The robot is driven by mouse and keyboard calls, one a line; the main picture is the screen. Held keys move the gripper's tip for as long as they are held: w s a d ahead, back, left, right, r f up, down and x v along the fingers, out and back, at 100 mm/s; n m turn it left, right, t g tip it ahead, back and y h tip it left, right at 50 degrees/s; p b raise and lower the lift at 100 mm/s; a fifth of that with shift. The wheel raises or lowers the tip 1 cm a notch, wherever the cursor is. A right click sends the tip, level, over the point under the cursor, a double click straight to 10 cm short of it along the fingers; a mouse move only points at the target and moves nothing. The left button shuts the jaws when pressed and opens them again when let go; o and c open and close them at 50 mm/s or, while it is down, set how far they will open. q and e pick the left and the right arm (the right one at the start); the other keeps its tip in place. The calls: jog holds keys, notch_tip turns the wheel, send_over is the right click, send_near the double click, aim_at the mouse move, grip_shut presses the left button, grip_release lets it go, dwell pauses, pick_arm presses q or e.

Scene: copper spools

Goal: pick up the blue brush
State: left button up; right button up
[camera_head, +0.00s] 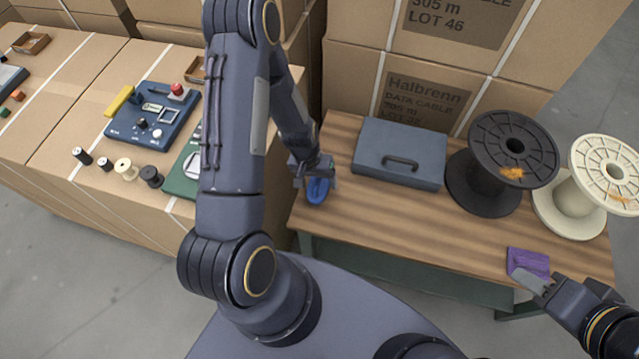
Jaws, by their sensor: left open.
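The blue brush (318,190) lies at the left edge of the wooden table (400,215). My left gripper (316,177) is right over it, with its fingers open around or just above the brush. I cannot tell whether the fingers touch it, and the gripper hides part of the brush. My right gripper (530,280) is at the table's front right, by a purple block or cloth (527,262). Its fingers partly overlap the purple thing, and I cannot tell whether they are open or shut.
A grey-blue toolbox (400,152), a black spool (512,150) and a cream spool (570,205) stand along the table's back. Cartons (430,100) are stacked behind. Cartons on the left carry a blue control box (150,115) and small spools. The table's middle front is clear.

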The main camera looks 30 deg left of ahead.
pick_arm(q)
jog(key=shift+f, duration=0.2)
jog(key=c, duration=1.2)
jog(key=shift+o, duration=0.2)
jog(key=shift+r, duration=0.15)
notch_tip(320, 180, up, 10)
jog(key=shift+f, duration=0.1)
